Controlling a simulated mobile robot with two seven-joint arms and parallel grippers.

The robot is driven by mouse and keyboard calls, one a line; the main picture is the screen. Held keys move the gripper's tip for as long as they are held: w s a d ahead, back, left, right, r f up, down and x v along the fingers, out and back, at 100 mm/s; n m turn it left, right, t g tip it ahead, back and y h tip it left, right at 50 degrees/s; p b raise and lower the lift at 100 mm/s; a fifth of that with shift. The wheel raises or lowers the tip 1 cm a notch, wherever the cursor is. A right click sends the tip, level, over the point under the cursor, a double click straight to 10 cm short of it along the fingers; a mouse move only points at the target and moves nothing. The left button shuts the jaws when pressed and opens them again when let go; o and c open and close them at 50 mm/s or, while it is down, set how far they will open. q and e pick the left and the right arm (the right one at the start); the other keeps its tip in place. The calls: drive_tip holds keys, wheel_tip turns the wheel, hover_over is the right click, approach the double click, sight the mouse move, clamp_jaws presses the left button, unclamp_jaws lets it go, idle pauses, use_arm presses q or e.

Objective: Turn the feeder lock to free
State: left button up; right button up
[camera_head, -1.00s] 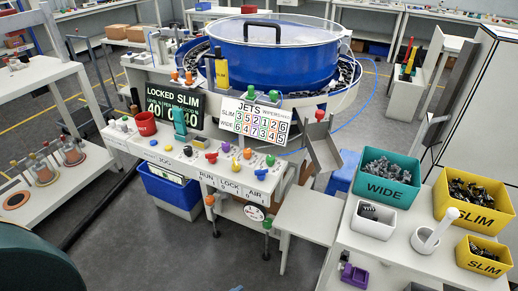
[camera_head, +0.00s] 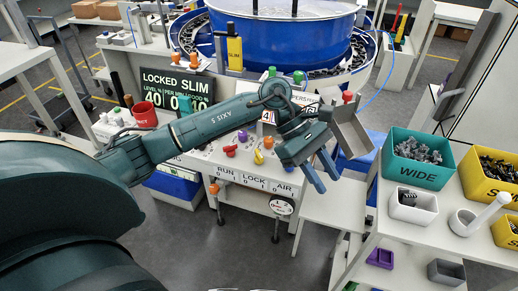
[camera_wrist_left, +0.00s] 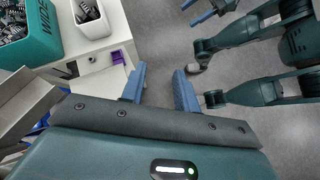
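The feeder's front panel (camera_head: 205,165) carries several coloured knobs and the labels RUN, LOCK and AIR. The LOCK label (camera_head: 254,177) is visible, with a yellow knob (camera_head: 258,157) above it. I cannot make out which way the lock points. The dark sign (camera_head: 176,90) reads LOCKED SLIM. My left gripper (camera_head: 320,172) is open and empty, to the right of the AIR label and apart from the panel. Its forearm hides part of the panel and most of the JETS board. In the left wrist view its fingers (camera_wrist_left: 158,75) are spread. My right gripper (camera_wrist_left: 202,10) shows its spread blue fingers at the top edge there.
A metal chute (camera_head: 350,130) stands just behind my left gripper, above a low white shelf (camera_head: 330,215). The right table holds a green WIDE bin (camera_head: 412,175), yellow bins and a white box (camera_head: 413,207). A red cup (camera_head: 145,115) stands left of the panel.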

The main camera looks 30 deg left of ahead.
use_arm(q)
drive_tip(key=w+a+r+m+t+y, duration=0.1)
drive_tip(key=w+a+y, duration=0.15)
drive_tip(key=a, duration=0.35)
drive_tip(key=w+a+r+m+y, duration=0.1)
drive_tip(key=w+a+r+y, duration=0.15)
drive_tip(key=a, duration=0.35)
drive_tip(key=y, duration=0.4)
approach(259, 153)
drive_tip(key=shift+m, duration=0.4)
wheel_tip(259, 153, down, 8)
drive_tip(key=shift+s+f+p, duration=0.15)
drive_tip(key=shift+p, duration=0.7)
drive_tip(key=shift+c, duration=0.2)
clamp_jaws()
